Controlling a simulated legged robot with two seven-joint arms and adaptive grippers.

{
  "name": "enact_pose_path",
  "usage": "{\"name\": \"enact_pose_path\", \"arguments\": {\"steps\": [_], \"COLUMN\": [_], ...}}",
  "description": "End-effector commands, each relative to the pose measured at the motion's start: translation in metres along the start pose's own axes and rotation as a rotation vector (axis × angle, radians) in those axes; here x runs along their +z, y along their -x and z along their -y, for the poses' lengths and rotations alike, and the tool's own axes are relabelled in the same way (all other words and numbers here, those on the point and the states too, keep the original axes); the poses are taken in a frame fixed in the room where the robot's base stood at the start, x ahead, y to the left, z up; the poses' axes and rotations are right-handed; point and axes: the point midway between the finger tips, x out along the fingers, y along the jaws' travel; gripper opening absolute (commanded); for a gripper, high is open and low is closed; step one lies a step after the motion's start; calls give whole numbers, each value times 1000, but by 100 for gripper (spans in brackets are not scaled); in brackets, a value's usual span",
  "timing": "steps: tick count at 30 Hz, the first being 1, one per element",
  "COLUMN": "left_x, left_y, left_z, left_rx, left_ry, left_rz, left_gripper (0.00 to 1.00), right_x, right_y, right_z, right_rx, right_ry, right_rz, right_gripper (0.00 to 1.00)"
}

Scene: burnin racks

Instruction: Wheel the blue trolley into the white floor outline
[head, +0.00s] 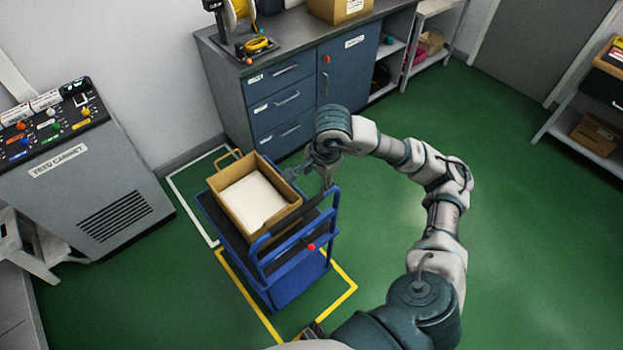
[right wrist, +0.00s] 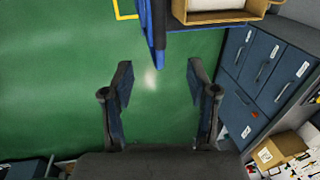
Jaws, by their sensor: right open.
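The blue trolley (head: 290,287) stands on the green floor with its push handle toward me. It carries an open tan box (head: 283,214) with white content. Its near end is within a yellow floor outline (head: 245,293). The white floor outline (head: 190,208) lies beyond it, toward the upper left, partly hidden by the trolley and box. My right gripper (head: 309,178) is open and empty above the handle end. In the right wrist view its open fingers (right wrist: 158,75) point toward the trolley's blue handle (right wrist: 158,35), with a visible gap. My left gripper is not in view.
A bench with blue drawers (head: 275,98) stands behind. Shelves (head: 590,130) are at the far right. The floor to the right is clear.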

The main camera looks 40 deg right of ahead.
Motion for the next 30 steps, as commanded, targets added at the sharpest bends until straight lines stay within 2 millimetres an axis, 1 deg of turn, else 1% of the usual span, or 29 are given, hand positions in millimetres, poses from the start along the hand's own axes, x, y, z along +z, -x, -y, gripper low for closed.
{"name": "enact_pose_path", "arguments": {"steps": [5,12,21,25,30], "left_x": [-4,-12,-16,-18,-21], "left_y": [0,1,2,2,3], "left_z": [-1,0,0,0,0], "left_rx": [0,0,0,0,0], "left_ry": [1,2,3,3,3], "left_rz": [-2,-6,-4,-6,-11], "left_gripper": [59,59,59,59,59], "right_x": [-1,0,1,1,0], "right_y": [-22,-74,-136,-156,-170], "right_z": [-1,-1,-1,-1,0], "right_rx": [8,11,8,7,4], "right_ry": [-1,-1,-1,0,-1], "right_rz": [-2,1,3,2,1], "right_gripper": [59,59,59,59,59]}}
